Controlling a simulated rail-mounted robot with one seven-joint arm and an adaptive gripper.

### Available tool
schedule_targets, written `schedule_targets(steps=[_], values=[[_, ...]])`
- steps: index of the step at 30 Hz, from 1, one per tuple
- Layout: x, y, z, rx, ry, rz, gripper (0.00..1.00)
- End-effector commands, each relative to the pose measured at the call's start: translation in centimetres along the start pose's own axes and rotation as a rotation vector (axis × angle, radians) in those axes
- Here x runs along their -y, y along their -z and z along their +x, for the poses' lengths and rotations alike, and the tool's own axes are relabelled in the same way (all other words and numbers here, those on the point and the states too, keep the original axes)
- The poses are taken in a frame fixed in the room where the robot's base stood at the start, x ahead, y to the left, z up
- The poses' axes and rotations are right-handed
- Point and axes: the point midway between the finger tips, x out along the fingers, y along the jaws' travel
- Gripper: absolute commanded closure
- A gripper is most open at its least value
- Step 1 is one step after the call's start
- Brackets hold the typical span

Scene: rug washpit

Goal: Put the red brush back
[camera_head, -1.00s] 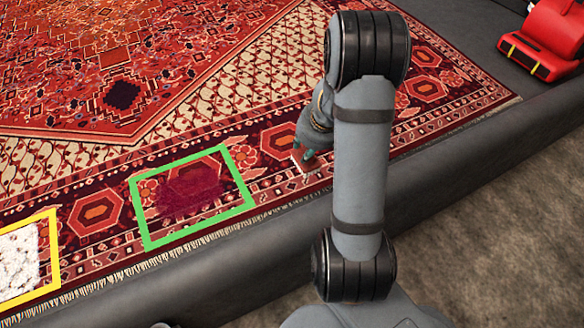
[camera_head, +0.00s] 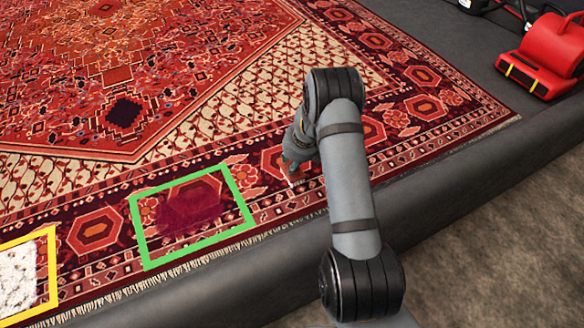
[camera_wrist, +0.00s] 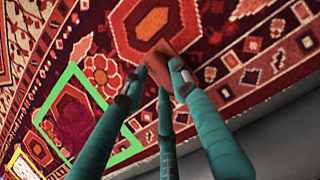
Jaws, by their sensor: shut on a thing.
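The red brush (camera_wrist: 162,60) shows in the wrist view as a red-brown block between the teal fingers of my gripper (camera_wrist: 151,83). My gripper is shut on it. In the head view, my gripper (camera_head: 292,160) is low over the rug's patterned border, left of my forearm. There the brush is mostly hidden by the fingers; a small pale bit shows below them. I cannot tell whether the brush touches the rug. A green frame (camera_head: 242,194) lies to the left, around a dark purple stain (camera_head: 188,206). The frame also shows in the wrist view (camera_wrist: 111,159).
A yellow frame (camera_head: 53,262) around a white foamy patch (camera_head: 18,275) lies at far left. A dark raised curb (camera_head: 440,178) runs along the rug's fringed edge. A red machine (camera_head: 545,52) stands at upper right.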

Motion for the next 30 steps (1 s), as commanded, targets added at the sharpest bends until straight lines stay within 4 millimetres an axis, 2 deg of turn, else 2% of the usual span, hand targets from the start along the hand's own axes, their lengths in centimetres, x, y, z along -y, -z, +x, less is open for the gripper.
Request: schedule_targets(steps=[1,2,14,15,24,30], values=[[0.0,0.49,1.26,0.001,0.0,0.0,0.96],[0.0,0.54,1.4,0.001,0.001,0.0,0.96],[0.01,0.61,1.55,0.002,0.001,0.0,0.96],[0.0,0.58,1.42,0.001,0.0,0.0,0.7],[0.0,0.58,1.4,0.001,0.0,0.0,0.53],[0.0,0.58,1.39,0.001,0.0,0.0,0.53]])
